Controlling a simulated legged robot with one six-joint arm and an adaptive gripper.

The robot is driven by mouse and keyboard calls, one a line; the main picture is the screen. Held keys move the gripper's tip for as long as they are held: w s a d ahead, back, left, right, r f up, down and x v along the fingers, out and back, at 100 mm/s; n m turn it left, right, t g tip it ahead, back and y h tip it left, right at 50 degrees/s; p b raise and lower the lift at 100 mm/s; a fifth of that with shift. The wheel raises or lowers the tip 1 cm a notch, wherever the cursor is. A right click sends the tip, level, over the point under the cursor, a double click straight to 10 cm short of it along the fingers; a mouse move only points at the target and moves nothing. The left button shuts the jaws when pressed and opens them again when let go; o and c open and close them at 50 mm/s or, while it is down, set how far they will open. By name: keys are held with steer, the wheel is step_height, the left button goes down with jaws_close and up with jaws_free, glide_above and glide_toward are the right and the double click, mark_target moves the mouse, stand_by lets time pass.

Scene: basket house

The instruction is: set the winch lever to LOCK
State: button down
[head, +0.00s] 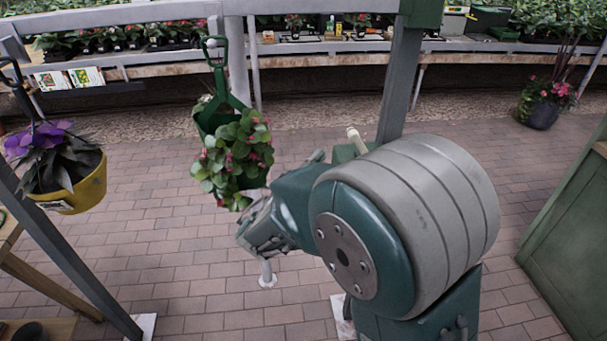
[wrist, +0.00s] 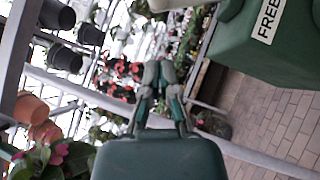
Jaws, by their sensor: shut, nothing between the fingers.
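The winch is a green box, partly hidden behind my arm in the head view (head: 345,153) and large at the upper right of the wrist view (wrist: 275,50). A white label reading FREE (wrist: 268,20) is on it. A cream lever (head: 356,139) sticks up from the box in the head view. A pale piece at the wrist view's top edge may be part of it. No LOCK label shows. My gripper (head: 252,240) is shut and empty, left of the winch; its closed fingers also show in the wrist view (wrist: 158,72), apart from the box.
A green hanging pot with pink flowers (head: 235,150) hangs just beyond my gripper in the head view. A yellow pot (head: 85,190) hangs at the left. A grey post (head: 400,85) rises beside the winch. A green cabinet (head: 575,235) stands right. Brick floor lies between.

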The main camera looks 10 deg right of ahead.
mark_target(350, 135)
steer(key=d, duration=0.1)
steer(key=w+d+r, duration=0.1)
steer(key=d, duration=0.1)
steer(key=d+r, duration=0.1)
steer(key=shift+w+d, duration=0.2)
steer(key=shift+d, duration=0.1)
steer(key=shift+d+r+m+g, duration=0.2)
steer(key=shift+r+m+g, duration=0.05)
steer(key=shift+m+g, duration=0.05)
steer(key=shift+d+r+m, duration=0.2)
steer(key=shift+r+m, duration=0.05)
steer(key=shift+m, duration=0.05)
steer(key=shift+d+r+m+g+y, duration=0.4)
steer(key=shift+d+m+g, duration=0.05)
steer(key=shift+m+g, duration=0.15)
steer(key=d+r+m+g+y, duration=0.1)
steer(key=d+m+g+y, duration=0.2)
steer(key=d+m+y, duration=0.2)
steer(key=shift+d+r+m+g, duration=0.3)
steer(key=shift+d+m, duration=0.2)
steer(key=shift+d, duration=1.4)
